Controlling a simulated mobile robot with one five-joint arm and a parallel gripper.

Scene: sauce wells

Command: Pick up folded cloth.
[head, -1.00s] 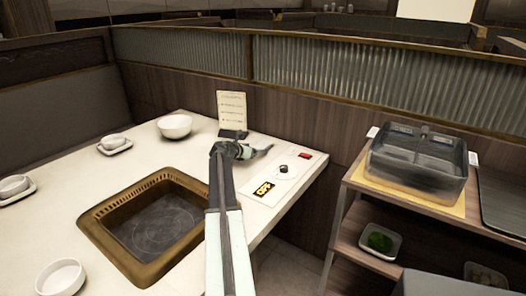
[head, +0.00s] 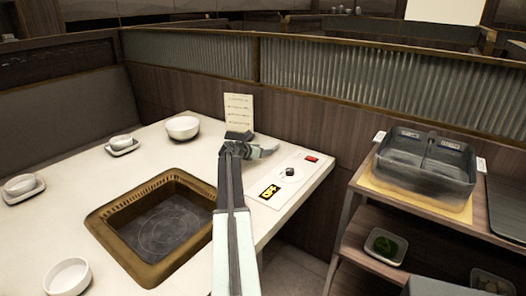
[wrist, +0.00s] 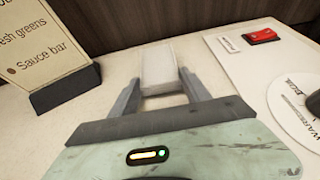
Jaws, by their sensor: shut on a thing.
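The folded cloth (wrist: 160,68) is a small white block in the wrist view. It sits between the two grey fingers of my gripper (wrist: 162,86), which is shut on it. The cloth is over the pale tabletop; I cannot tell whether it still touches it. In the head view my gripper (head: 250,146) is at the far end of the table, just in front of the menu card. The cloth cannot be made out there, as my arm covers that spot.
A menu card (head: 239,112) on a dark base stands close to my gripper. A control panel with a red switch (wrist: 264,37) lies to the right. A grill pit (head: 100,222) and white bowl (head: 183,127) are left. A cart (head: 352,185) stands right.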

